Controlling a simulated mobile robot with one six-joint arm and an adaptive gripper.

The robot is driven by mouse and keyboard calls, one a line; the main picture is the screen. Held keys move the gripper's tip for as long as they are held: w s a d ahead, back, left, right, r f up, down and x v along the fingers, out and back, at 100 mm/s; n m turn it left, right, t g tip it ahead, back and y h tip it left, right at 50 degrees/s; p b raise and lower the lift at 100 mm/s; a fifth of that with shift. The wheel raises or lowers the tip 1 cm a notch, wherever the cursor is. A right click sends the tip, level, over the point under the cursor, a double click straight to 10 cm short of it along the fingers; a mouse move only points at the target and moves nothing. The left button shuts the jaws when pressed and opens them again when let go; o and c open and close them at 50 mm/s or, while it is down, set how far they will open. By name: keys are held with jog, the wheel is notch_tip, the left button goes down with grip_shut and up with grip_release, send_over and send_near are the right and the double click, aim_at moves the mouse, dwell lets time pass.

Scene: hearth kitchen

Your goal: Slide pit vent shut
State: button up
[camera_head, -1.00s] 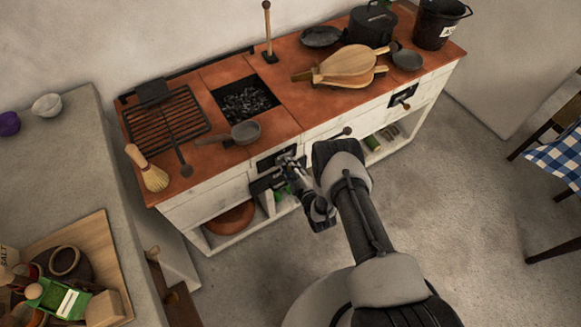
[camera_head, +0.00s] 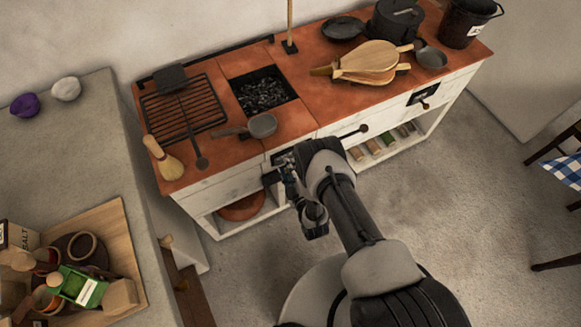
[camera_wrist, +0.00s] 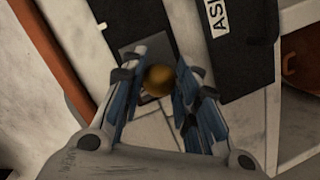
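The pit vent is a dark plate on the white stove front, with a round brass knob (camera_wrist: 158,80). In the wrist view a grey metal plate (camera_wrist: 135,48) lies around the knob beside a black slot (camera_wrist: 132,15). In the head view my gripper (camera_head: 288,168) is at the stove front below the fire pit (camera_head: 263,91), and my arm hides most of the vent. In the wrist view my gripper's fingers (camera_wrist: 161,72) stand one on each side of the knob, which fills the gap between them.
A black ash drawer front with a white label (camera_wrist: 222,17) is close to the right finger. A small pan (camera_head: 263,126) sits on the stove top above my gripper. A second dark vent (camera_head: 423,95) with a knob is further right. Open floor (camera_head: 430,190) lies in front.

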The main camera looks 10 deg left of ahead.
jog(key=o, duration=0.4)
jog(key=shift+s, duration=0.1)
jog(key=v, duration=0.7)
jog(key=shift+s+d, duration=0.1)
jog(key=shift+s, duration=0.1)
jog(key=shift+s, duration=0.1)
dwell(0.3)
